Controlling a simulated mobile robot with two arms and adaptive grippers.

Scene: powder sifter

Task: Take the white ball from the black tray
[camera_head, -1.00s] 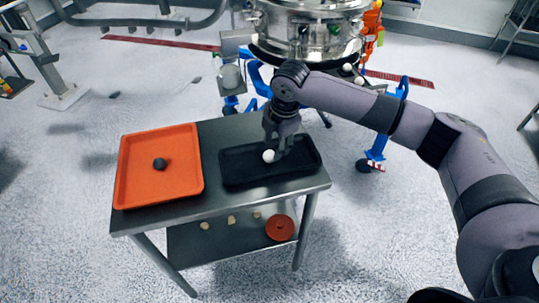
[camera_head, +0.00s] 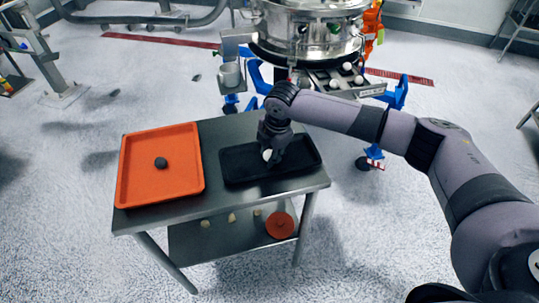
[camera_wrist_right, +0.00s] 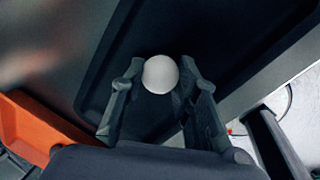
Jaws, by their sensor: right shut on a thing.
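The white ball (camera_head: 267,155) is at the black tray (camera_head: 304,163) on the metal table. My right gripper (camera_head: 272,155) is over the tray, pointing down, and shut on the ball. In the right wrist view the white ball (camera_wrist_right: 160,75) sits between the two fingertips of the right gripper (camera_wrist_right: 158,88), with the dark tray (camera_wrist_right: 225,40) behind it. I cannot tell whether the ball still touches the tray floor. My left gripper is not in view.
An orange tray (camera_head: 190,178) with a dark ball (camera_head: 160,163) stands on the left of the table (camera_head: 215,205). The lower shelf holds a red round object (camera_head: 280,225) and several small pale pieces. A steel sifter machine (camera_head: 305,30) stands behind the table.

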